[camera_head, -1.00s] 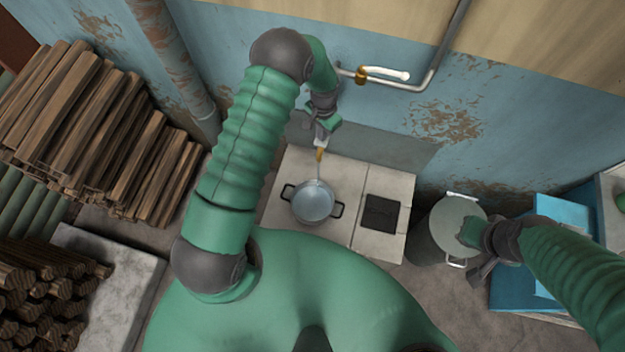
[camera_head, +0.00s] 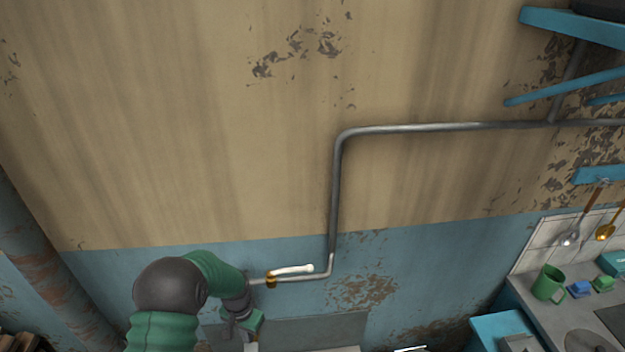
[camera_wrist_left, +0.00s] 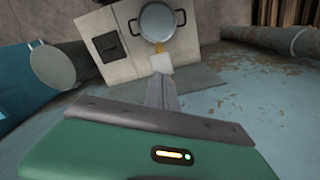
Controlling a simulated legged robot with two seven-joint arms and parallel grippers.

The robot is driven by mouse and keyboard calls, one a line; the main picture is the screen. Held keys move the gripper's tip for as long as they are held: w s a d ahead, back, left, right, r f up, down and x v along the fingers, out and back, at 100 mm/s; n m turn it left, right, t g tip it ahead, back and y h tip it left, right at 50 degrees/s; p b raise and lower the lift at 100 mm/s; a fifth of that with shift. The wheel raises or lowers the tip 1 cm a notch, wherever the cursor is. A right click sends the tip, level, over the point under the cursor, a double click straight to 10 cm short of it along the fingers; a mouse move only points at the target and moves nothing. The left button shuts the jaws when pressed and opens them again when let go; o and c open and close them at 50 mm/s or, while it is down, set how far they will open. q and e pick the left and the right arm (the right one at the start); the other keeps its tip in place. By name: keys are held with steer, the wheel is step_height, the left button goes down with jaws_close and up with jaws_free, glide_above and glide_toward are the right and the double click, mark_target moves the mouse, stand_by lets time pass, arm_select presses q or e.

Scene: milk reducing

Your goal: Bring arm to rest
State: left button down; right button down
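My left gripper (camera_head: 250,343) shows at the bottom of the head view, pointing down below the wall pipe. In the left wrist view its fingers (camera_wrist_left: 162,64) look shut, with the orange-brown handle of a utensil (camera_wrist_left: 158,48) at the tips; the rest of the utensil is hard to make out. Beyond it, the metal pot (camera_wrist_left: 157,22) stands on the pale stove (camera_wrist_left: 125,42). The pot is outside the head view. My right arm and gripper are in neither current view.
A grey pipe with a white-handled valve (camera_head: 292,269) runs on the wall close to my left forearm. A large lidded can (camera_wrist_left: 52,66) stands beside the stove.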

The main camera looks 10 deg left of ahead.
arm_select(q)
steer(key=s+d+r+n+b, duration=0.1)
steer(key=s+d+r+b, duration=0.1)
steer(key=s, duration=0.4)
steer(key=s+d+r+n+t+b, duration=0.1)
steer(key=s+r+b, duration=0.1)
steer(key=s+b, duration=0.2)
steer(key=s+d+r+t+b, duration=0.1)
steer(key=s+d+r+b, duration=0.1)
steer(key=s, duration=0.5)
steer(key=shift+s+d+r+n+b, duration=0.3)
steer(key=shift+s+r+n+b, duration=0.1)
steer(key=shift+r+b, duration=0.25)
steer(key=shift+f, duration=0.15)
